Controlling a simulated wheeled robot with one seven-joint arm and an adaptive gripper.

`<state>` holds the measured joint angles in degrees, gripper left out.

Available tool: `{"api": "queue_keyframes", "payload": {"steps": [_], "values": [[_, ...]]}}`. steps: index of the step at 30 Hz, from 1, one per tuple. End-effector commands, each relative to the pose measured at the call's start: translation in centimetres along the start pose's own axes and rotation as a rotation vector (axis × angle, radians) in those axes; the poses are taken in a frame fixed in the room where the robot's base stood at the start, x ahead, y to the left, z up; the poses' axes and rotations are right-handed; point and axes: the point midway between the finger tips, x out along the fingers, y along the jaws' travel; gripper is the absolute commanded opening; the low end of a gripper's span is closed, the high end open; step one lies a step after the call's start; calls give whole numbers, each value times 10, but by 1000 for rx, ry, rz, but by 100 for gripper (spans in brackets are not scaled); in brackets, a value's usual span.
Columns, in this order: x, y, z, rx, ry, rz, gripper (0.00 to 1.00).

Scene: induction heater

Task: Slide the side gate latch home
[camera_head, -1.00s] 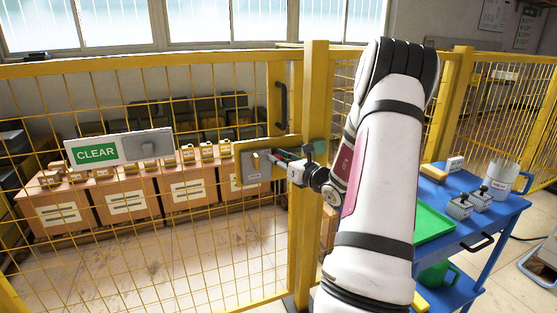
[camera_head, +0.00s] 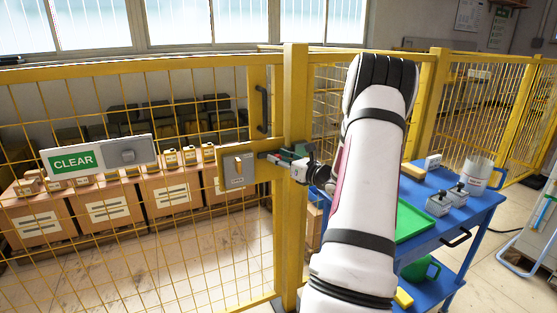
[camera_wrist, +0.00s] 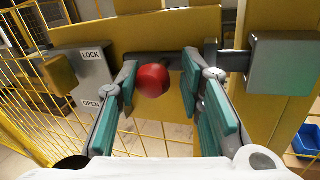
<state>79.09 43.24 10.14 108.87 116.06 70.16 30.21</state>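The latch's red knob (camera_wrist: 153,80) sits on a dark horizontal bolt (camera_wrist: 160,60) fixed to the yellow gate. My gripper (camera_wrist: 160,70) is open, with its green-padded fingers on either side of the knob. The left finger is close to the knob, and a clear gap shows on the right. I cannot tell if either touches. A grey plate marked LOCK and OPEN (camera_wrist: 92,78) is at the left. A grey block (camera_wrist: 284,62) is at the right, by the bolt's right end. In the head view, my gripper (camera_head: 286,158) is at the gate post, right of the latch plate (camera_head: 237,172), and the knob is hidden.
The yellow gate post (camera_head: 291,220) stands beside my arm. A CLEAR sign (camera_head: 100,157) hangs on the mesh at left.

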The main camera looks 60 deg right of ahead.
Motion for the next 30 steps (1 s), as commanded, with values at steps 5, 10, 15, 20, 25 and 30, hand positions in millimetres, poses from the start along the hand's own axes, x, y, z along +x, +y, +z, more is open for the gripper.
{"api": "queue_keyframes", "payload": {"steps": [5, 10, 15, 20, 25, 30], "values": [[0, 1, 0, 0, 1, 1, 33], [-11, 0, 0, 0, 1, 1, 33], [-42, 0, 0, 1, 2, -2, 33], [-75, 0, 0, 1, 0, -2, 33], [-103, 0, 0, 1, 0, -1, 33], [-117, 0, 0, 0, 0, -1, 33]]}}
